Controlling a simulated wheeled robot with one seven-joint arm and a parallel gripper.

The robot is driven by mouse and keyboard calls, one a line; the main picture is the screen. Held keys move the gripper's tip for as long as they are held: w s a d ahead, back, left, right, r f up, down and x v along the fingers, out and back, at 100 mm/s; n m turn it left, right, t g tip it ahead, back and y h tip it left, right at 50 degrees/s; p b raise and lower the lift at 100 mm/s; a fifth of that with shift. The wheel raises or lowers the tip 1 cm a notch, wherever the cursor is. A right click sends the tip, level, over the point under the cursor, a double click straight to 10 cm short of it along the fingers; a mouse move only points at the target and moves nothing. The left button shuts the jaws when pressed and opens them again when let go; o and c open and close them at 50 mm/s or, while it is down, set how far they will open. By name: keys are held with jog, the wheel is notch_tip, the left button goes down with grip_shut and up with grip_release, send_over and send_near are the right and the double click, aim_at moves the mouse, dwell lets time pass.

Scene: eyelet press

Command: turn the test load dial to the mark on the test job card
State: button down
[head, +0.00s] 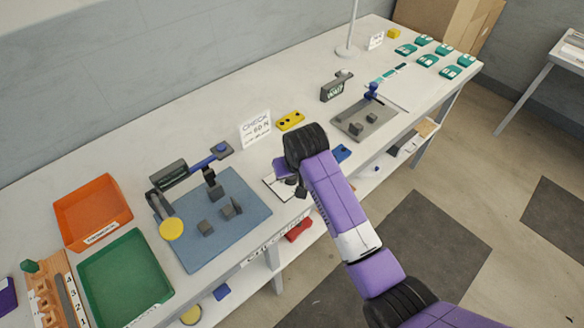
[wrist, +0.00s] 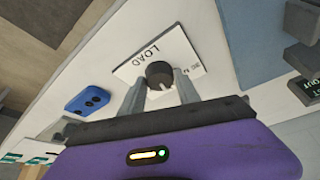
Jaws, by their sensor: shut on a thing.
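The test load dial is a dark round knob (wrist: 158,73) on a white plate (wrist: 143,65) lettered LOAD in the wrist view. A small pale mark shows on the knob's lower edge. My gripper (wrist: 160,82) has one finger on each side of the knob and is shut on it. In the head view my gripper (head: 289,184) is down over the plate (head: 273,189), and my wrist hides the knob. A white card (head: 255,129) stands behind it. It reads CHECK and a value in N that looks like 50, but the print is small.
A press on a blue mat (head: 240,222) stands left of my gripper, with orange (head: 92,212) and green (head: 125,280) trays beyond. A yellow block (head: 290,120) lies behind my wrist and a blue block (wrist: 88,99) beside the plate. A grey-based press (head: 365,122) stands to the right.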

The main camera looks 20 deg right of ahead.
jog(key=m+h, duration=0.1)
jog(key=m, duration=0.1)
jog(key=m+h+p, duration=0.1)
jog(key=m, duration=0.2)
jog(key=shift+w+a+m+g, duration=0.1)
jog(key=shift+a+m+g, duration=0.1)
jog(key=shift+m+g, duration=0.1)
jog(key=shift+m+g+h+b, duration=0.2)
jog(key=shift+m+g+h, duration=0.15)
jog(key=shift+m, duration=0.8)
jog(key=shift+m+g+h+b, duration=0.15)
jog(key=shift+m+g+h, duration=0.15)
jog(key=shift+m, duration=0.85)
jog(key=c, duration=0.9)
grip_release()
jog(key=shift+b+v, duration=0.6)
jog(key=shift+v, duration=3.35)
jog(key=shift+w, duration=0.15)
